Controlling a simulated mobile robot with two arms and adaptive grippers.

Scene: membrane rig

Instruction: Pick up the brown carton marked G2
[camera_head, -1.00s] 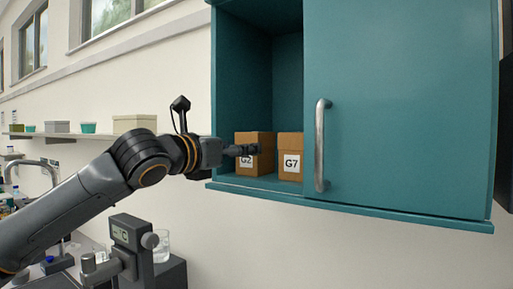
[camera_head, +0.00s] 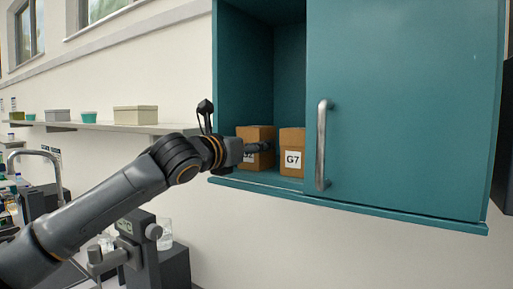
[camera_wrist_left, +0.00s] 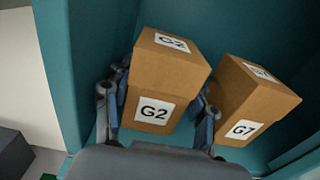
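The brown carton marked G2 (camera_head: 262,134) stands upright on the floor of the teal cabinet's open left part, its label partly hidden by my left gripper. In the left wrist view the G2 carton (camera_wrist_left: 172,68) shows labels on its top and front. My left gripper (camera_head: 264,147) reaches into the cabinet from the left. In the left wrist view my left gripper (camera_wrist_left: 162,98) is open, with one finger on each side of the G2 carton. I cannot tell whether the fingers touch it. My right gripper is not in view.
A brown carton marked G7 (camera_head: 291,155) stands close to the right of G2, near my right-hand finger in the wrist view. The cabinet door (camera_head: 400,110) with a metal handle (camera_head: 322,145) covers the right part. A shelf (camera_head: 95,126) with boxes lies left.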

